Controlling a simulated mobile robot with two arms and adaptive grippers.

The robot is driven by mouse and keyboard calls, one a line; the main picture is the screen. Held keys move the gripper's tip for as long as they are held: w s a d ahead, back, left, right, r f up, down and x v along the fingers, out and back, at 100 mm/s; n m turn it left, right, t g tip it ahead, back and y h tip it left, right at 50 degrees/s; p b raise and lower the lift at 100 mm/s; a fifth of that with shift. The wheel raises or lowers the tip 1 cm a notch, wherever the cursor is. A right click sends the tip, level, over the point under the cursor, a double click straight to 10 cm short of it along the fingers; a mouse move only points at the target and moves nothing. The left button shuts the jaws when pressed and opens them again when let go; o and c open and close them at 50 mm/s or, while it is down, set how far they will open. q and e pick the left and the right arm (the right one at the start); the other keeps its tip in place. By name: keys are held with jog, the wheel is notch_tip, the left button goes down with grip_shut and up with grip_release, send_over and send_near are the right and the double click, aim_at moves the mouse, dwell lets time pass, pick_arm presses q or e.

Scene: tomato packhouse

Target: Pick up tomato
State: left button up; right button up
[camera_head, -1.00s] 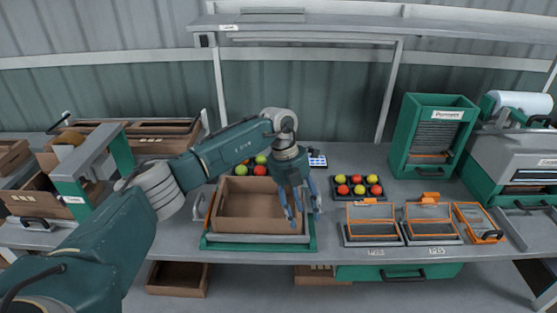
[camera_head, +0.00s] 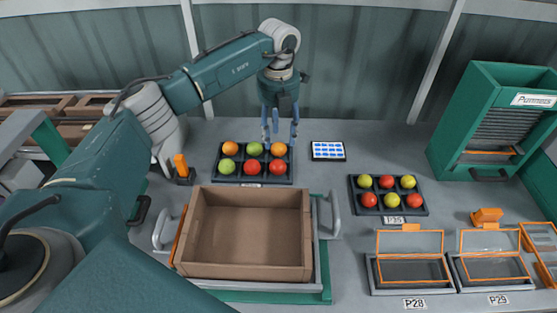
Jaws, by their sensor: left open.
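Two dark trays hold tomatoes on the grey bench. The left tray (camera_head: 253,181) has several fruits in two rows: an orange tomato (camera_head: 230,148), a green tomato (camera_head: 254,149) and another orange one (camera_head: 278,149) at the back, with a green one (camera_head: 228,166) and red tomatoes (camera_head: 251,167) in front. The right tray (camera_head: 419,212) holds red and yellow tomatoes (camera_head: 386,181). My left gripper (camera_head: 280,138) points down, open, over the back right part of the left tray, by the back orange tomato. Nothing shows between its fingers. My right gripper is not in view.
An empty brown cardboard box (camera_head: 248,270) sits in a carrier with grey handles in front of the left tray. A label card (camera_head: 327,151) lies right of that tray. Orange-framed holders (camera_head: 410,242) and a green machine (camera_head: 480,110) stand to the right.

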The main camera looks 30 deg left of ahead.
pick_arm(q)
jog(key=b, duration=0.3)
send_over(278, 162)
jog(key=f, duration=0.4)
jog(key=shift+w+f, duration=0.2)
jog(key=shift+f, duration=0.15)
jog(key=shift+w+f+b, duration=0.1)
jog(key=shift+f+b, duration=0.2)
jog(key=shift+b, duration=0.05)
jog(key=shift+a+f, duration=0.1)
jog(key=shift+f, duration=0.2)
jog(key=f+b, duration=0.2)
jog(key=f, duration=0.1)
jog(key=f+b, duration=0.1)
jog(key=shift+s+f+b, duration=0.25)
jog(key=shift+s+b, duration=0.05)
jog(key=shift+f, duration=0.1)
jog(key=c, duration=0.6)
jog(key=shift+o, duration=0.2)
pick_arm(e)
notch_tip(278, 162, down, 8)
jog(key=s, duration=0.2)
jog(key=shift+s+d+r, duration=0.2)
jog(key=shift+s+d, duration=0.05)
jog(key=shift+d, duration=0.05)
